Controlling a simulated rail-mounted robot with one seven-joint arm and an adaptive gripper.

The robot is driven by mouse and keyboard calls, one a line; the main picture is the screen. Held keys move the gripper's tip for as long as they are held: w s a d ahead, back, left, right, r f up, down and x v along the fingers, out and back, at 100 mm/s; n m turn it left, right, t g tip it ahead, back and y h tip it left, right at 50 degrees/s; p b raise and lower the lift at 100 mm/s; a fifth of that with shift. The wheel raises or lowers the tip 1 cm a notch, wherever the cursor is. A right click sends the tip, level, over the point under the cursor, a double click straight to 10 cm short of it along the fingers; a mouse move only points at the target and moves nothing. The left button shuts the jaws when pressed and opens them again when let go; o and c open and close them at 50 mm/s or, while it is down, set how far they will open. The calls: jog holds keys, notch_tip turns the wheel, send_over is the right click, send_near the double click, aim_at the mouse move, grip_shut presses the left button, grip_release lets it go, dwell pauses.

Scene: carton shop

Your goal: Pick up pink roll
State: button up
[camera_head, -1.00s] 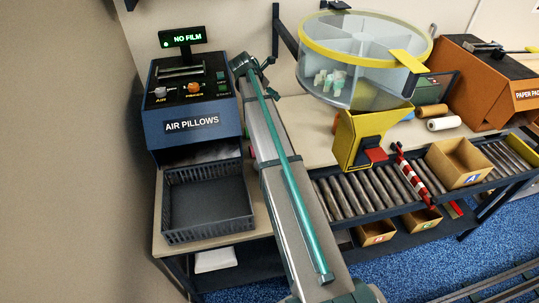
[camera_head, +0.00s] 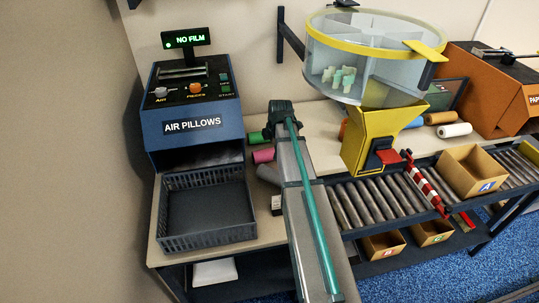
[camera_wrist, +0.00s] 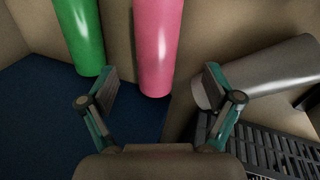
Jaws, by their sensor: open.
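The pink roll (camera_head: 263,155) lies on the bench right of the blue air-pillow machine, beside a green roll (camera_head: 255,137) and a grey roll (camera_head: 268,173). My gripper (camera_head: 282,108) is at the far end of my arm, just right of the rolls. In the wrist view my gripper (camera_wrist: 160,78) is open, with its fingers spread. The pink roll (camera_wrist: 157,45) shows between them, its near end by the fingertips. I cannot tell how far beyond them it lies. The green roll (camera_wrist: 82,38) is left of it and the grey roll (camera_wrist: 265,72) right.
The blue machine (camera_head: 192,125) reads "NO FILM". A dark mesh basket (camera_head: 207,240) stands in front of it. A yellow hopper (camera_head: 372,140) under a round clear bin (camera_head: 365,60) stands right of my arm. A roller conveyor (camera_head: 370,205) runs along the front right.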

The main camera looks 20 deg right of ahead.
aim_at(270, 151)
jog(key=shift+w+p+x, duration=0.15)
jog(key=shift+p+x, duration=0.3)
jog(key=shift+x, duration=0.7)
jog(key=shift+w+p+x, duration=0.1)
jog(key=shift+p+x, duration=0.3)
jog(key=shift+x, duration=0.8)
jog(key=shift+w+f, duration=0.1)
jog(key=shift+f, duration=0.3)
jog(key=shift+c, duration=0.2)
jog(key=c, duration=1.3)
jog(key=shift+c, duration=0.4)
jog(key=shift+r, duration=0.15)
